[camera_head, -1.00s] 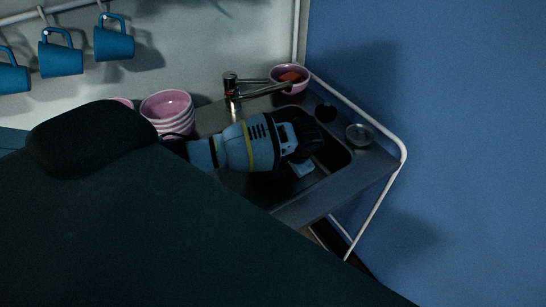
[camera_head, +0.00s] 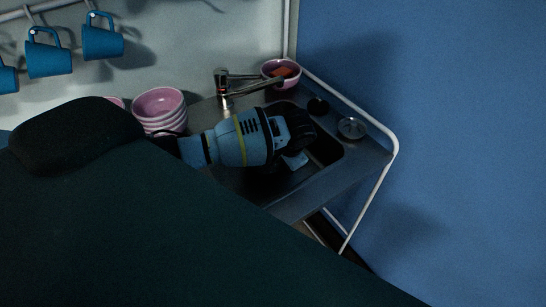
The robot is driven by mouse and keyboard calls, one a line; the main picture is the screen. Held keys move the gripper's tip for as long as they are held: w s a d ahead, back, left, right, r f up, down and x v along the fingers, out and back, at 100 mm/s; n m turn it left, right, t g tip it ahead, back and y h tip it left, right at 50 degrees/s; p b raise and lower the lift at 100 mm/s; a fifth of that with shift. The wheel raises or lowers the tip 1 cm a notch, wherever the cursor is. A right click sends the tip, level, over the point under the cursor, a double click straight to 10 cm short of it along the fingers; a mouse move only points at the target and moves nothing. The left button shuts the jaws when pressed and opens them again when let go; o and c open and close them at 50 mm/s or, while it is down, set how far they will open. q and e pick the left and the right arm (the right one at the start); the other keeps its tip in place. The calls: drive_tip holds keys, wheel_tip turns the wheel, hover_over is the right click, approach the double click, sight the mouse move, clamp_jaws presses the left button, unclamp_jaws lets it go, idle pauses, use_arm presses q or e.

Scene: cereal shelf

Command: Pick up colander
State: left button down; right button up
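A small round metal dish, which looks like the colander (camera_head: 352,128), lies on the sink's right ledge by the white rail. My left gripper (camera_head: 300,130) is over the sink basin, to the left of the colander and apart from it. Its dark fingers blend into the dark basin, so I cannot tell whether they are open or shut. My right gripper is not in view.
A metal sink (camera_head: 325,150) with a tap (camera_head: 222,85) stands in the corner. A pink bowl (camera_head: 290,82) with an orange item sits behind it, and stacked pink bowls (camera_head: 160,103) stand left. A small black round thing (camera_head: 318,105) lies near the colander. Blue mugs (camera_head: 50,60) hang above.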

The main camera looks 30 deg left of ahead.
use_arm(q)
drive_tip(key=shift+s+d+f, duration=0.15)
drive_tip(key=shift+d+f, duration=0.05)
drive_tip(key=shift+d, duration=0.05)
drive_tip(key=shift+r, duration=0.5)
drive_tip(key=shift+s+d+r, duration=0.1)
drive_tip(key=shift+s+d, duration=0.15)
drive_tip(key=shift+s, duration=0.35)
drive_tip(key=shift+s+d+f, duration=0.1)
drive_tip(key=shift+s+d, duration=0.1)
drive_tip(key=shift+s, duration=0.4)
drive_tip(key=shift+s+d+r, duration=0.1)
drive_tip(key=shift+s+d, duration=0.15)
drive_tip(key=shift+s, duration=0.35)
wheel_tip(320, 180, up, 14)
drive_tip(key=shift+w, duration=0.15)
drive_tip(key=shift+a, duration=0.1)
